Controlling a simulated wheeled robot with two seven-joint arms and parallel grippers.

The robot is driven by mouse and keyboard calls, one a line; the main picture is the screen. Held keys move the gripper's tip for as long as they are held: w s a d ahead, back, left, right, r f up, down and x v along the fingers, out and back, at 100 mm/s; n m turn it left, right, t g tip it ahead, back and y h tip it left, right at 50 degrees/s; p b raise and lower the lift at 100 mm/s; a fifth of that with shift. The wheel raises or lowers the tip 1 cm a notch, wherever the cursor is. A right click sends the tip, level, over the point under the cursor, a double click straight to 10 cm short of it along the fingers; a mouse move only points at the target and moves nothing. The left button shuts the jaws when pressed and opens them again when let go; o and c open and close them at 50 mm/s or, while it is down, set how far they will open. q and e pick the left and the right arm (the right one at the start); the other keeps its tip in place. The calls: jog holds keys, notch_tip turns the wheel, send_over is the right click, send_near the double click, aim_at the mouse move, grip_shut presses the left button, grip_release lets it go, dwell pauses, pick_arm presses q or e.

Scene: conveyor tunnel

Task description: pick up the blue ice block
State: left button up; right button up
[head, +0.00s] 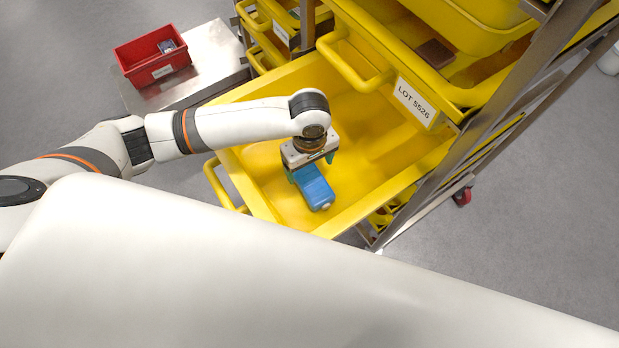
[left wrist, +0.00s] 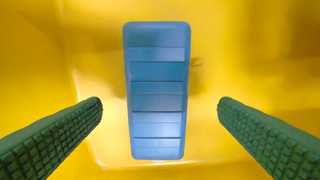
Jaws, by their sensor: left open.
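The blue ice block (head: 315,190) lies in the yellow tray (head: 262,203), below my left gripper in the head view. In the left wrist view the ribbed blue ice block (left wrist: 157,90) stands long side up the picture. It sits between the two green fingers of my left gripper (left wrist: 160,112), with a gap on each side. My left gripper (head: 310,172) is open and reaches down into the tray over the block's far end. The fingers do not touch the block in the wrist view. My right gripper is not in view.
A steel rack holds more yellow trays, one labelled LOT 5526 (head: 413,100), above and to the right. A red bin (head: 150,62) stands on a steel table (head: 212,62) at the upper left. The tray floor around the block is clear.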

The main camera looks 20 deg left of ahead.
aim_at(309, 177)
pick_arm(q)
jog(key=f, duration=0.5)
jog(key=shift+s+f+b, duration=0.1)
jog(key=shift+s+b, duration=0.15)
jog(key=shift+b, duration=0.1)
jog(key=c, duration=1.3)
